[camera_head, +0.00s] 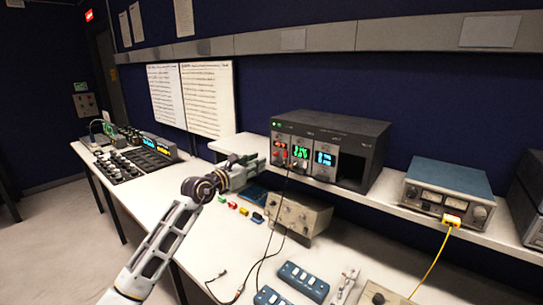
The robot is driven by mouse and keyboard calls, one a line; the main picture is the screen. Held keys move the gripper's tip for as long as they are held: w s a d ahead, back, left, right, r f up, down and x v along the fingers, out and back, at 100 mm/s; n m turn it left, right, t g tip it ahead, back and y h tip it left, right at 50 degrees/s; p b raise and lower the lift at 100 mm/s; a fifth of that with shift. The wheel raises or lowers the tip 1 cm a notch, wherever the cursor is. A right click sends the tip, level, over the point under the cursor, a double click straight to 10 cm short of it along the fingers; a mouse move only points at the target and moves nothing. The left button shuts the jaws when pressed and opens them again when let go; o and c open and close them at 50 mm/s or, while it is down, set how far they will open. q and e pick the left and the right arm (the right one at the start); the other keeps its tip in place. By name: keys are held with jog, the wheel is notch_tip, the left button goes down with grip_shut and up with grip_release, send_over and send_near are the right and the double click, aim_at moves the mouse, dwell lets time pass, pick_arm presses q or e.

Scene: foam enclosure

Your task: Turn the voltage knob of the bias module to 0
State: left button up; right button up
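A dark instrument rack (358,133) stands on the shelf above the bench, with several plug-in modules in its front. One module has a green lit display (300,152), and another has a blue-white display (324,158). Red and pale controls (279,153) show at the rack's left end. Labels are too small to read, so I cannot tell which module is the bias module or where its voltage knob points. My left gripper (257,165) is just left of the rack's front, close to its left end. Whether its fingers are apart or touch anything is unclear. My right gripper is out of view.
A blue-topped meter unit (449,185) with a yellow cable stands right on the shelf. Below the rack are a beige box (299,215), small coloured parts (239,209), dark cables and blue switch boxes (303,280). A mixing console (130,160) is at far left.

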aim_at(274, 155)
pick_arm(q)
jog(key=shift+p+x, duration=0.55)
jog(key=shift+x, duration=3.75)
jog(key=shift+c, duration=0.2)
grip_shut()
